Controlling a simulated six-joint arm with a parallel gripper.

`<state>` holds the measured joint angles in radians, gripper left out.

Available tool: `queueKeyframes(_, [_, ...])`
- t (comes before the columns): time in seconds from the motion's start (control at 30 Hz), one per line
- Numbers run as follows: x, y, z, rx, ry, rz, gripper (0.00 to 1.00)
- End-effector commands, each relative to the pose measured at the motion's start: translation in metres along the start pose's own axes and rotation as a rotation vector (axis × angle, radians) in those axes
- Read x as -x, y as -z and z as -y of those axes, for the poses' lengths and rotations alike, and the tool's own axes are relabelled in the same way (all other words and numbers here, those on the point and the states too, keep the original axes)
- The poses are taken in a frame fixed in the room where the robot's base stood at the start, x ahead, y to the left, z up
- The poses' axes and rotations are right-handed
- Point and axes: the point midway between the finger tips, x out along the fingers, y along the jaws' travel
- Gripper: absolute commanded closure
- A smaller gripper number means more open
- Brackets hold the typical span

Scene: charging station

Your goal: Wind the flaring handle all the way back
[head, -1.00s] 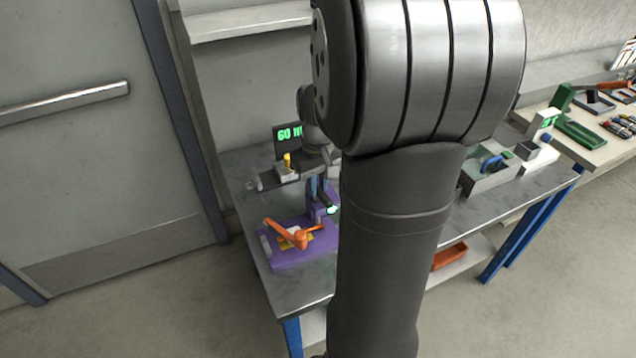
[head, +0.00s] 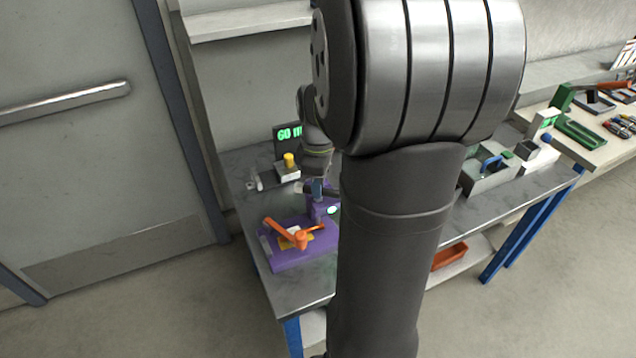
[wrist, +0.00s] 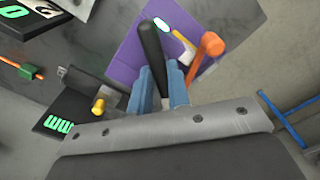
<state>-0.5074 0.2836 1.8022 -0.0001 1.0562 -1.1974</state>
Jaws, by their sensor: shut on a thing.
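The flaring handle, a black rounded grip (wrist: 150,50), runs between the two blue fingers of my gripper (wrist: 158,72) in the wrist view. The fingers are shut on it, and its far end sticks out beyond them over the purple base (wrist: 128,48). A short grey piece shows between the fingers near the palm. In the head view my gripper (head: 317,186) is at the back right of the purple base (head: 290,258), partly hidden by my arm. The handle cannot be made out clearly there.
Behind the base is a block with a yellow knob (head: 289,159) and a dark display (head: 287,136) with green characters. A grey box with a blue handle (head: 491,162) stands farther right on the table. The table's front left corner is bare.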

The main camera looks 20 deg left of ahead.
Motion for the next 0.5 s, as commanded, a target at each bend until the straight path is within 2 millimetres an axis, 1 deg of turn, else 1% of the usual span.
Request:
queueKeyframes(0.2, [0.0006, 0.0001, -0.0004, 0.053, -0.002, -0.001, 1.00])
queueKeyframes(0.5, [0.0007, 0.0001, -0.0004, 0.066, -0.002, -0.001, 1.00])
